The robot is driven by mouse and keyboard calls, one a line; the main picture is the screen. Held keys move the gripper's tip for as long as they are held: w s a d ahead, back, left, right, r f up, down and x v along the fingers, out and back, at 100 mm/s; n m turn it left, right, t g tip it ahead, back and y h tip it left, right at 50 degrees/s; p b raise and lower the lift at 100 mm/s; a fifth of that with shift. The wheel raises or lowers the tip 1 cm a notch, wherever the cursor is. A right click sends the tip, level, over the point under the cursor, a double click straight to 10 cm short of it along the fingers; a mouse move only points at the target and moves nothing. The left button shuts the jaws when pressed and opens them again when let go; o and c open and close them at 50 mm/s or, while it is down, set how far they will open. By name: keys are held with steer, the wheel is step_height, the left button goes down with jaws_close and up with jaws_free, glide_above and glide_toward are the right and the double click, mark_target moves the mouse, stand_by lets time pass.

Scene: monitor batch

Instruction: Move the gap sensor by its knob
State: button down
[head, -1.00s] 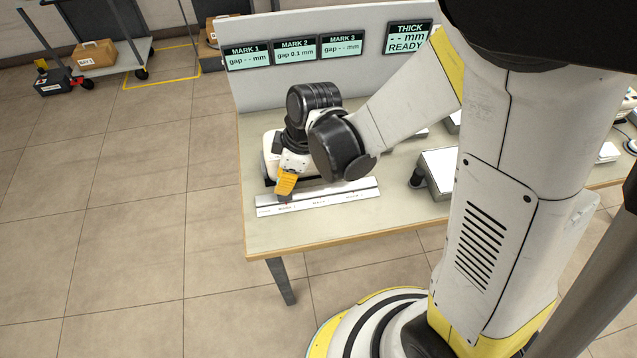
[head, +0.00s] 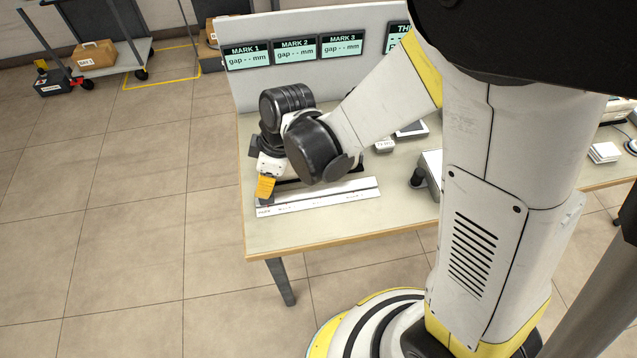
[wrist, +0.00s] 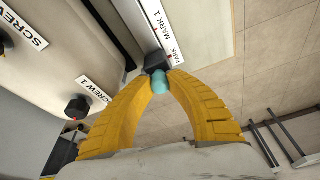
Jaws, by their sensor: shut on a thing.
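The gap sensor, a small dark block (head: 264,199), stands at the left end of the white rail (head: 330,198). In the wrist view the block (wrist: 156,61) is beside the PARK label (wrist: 174,55), past MARK 1. Its teal knob (wrist: 160,86) is between my yellow fingertips. My gripper (wrist: 161,82) is shut on this knob; in the head view my gripper (head: 265,190) points down at the rail's left end. The MARK 1 (head: 247,56), MARK 2 (head: 295,50) and MARK 3 (head: 342,44) displays all read "-- mm".
A dark screw knob (wrist: 76,107) by the SCREW 1 label (wrist: 95,92) is close to my gripper. The table's left edge is near the rail end. A grey box (head: 429,172) stands right of the rail. My arm hides part of the THICK display (head: 397,37).

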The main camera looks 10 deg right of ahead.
steer(key=shift+a, duration=0.45)
stand_by(0.5)
steer(key=c, duration=1.3)
jaws_free()
steer(key=shift+o, duration=0.2)
steer(key=v, duration=1.2)
steer(key=s+d+r+m+t+h, duration=0.1)
steer(key=s+d+r+m+t, duration=0.2)
steer(key=d+m, duration=0.4)
steer(key=s+d+r+m+t+h, duration=0.2)
steer(key=d+m, duration=0.5)
steer(key=d, duration=0.6)
steer(key=shift+s+r+m+t, duration=0.4)
steer(key=shift+s+r+t, duration=0.05)
steer(key=shift+s+t, duration=0.3)
